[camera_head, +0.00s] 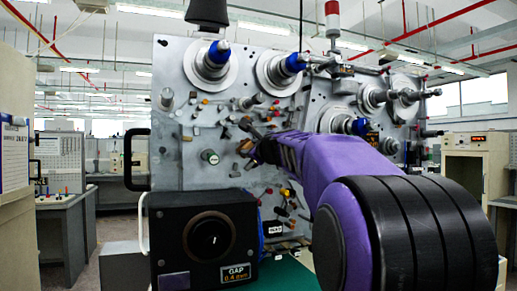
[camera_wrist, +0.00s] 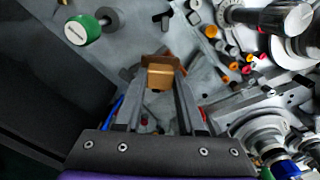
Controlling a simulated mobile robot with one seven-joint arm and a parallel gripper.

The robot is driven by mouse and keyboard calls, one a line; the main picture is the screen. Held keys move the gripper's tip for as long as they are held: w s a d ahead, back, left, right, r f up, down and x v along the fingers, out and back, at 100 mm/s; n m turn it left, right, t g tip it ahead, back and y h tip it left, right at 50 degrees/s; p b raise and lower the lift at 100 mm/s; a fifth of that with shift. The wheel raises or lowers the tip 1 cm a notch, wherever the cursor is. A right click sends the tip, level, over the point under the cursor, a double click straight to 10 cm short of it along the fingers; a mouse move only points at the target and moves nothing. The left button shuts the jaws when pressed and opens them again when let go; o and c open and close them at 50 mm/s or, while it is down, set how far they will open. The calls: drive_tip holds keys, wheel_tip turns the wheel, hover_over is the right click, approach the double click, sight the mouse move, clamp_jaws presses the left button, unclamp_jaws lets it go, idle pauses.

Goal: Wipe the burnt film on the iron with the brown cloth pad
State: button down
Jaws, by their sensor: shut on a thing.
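My gripper (camera_wrist: 161,88) reaches up the middle of the wrist view, its two fingers shut on a brown block-like pad (camera_wrist: 160,74). The pad sits between the fingertips, in front of the grey machine panel. In the head view my gripper (camera_head: 256,154) is at the middle of the panel, small and partly hidden by my purple arm. Brown parts show at its tip, but I cannot tell pad from machine there. I cannot pick out the iron or its burnt film for certain in either view. I cannot tell whether the pad touches anything.
The winding machine's grey panel (camera_head: 172,134) carries several spindles, rollers and small coloured knobs close around my gripper. A green-ended roller (camera_wrist: 82,29) is at upper left in the wrist view. A black box (camera_head: 175,218) labelled GAP stands below left in the head view.

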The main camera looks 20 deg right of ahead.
drive_tip(key=shift+a+f, duration=0.2)
drive_tip(key=shift+a, duration=0.15)
drive_tip(key=s+b, duration=0.1)
drive_tip(key=s, duration=0.3)
drive_tip(key=shift+s+d+r, duration=0.1)
drive_tip(key=shift+s, duration=0.75)
drive_tip(key=shift+s, duration=0.15)
drive_tip(key=s, duration=0.2)
drive_tip(key=shift+s, duration=0.35)
drive_tip(key=shift+w, duration=0.15)
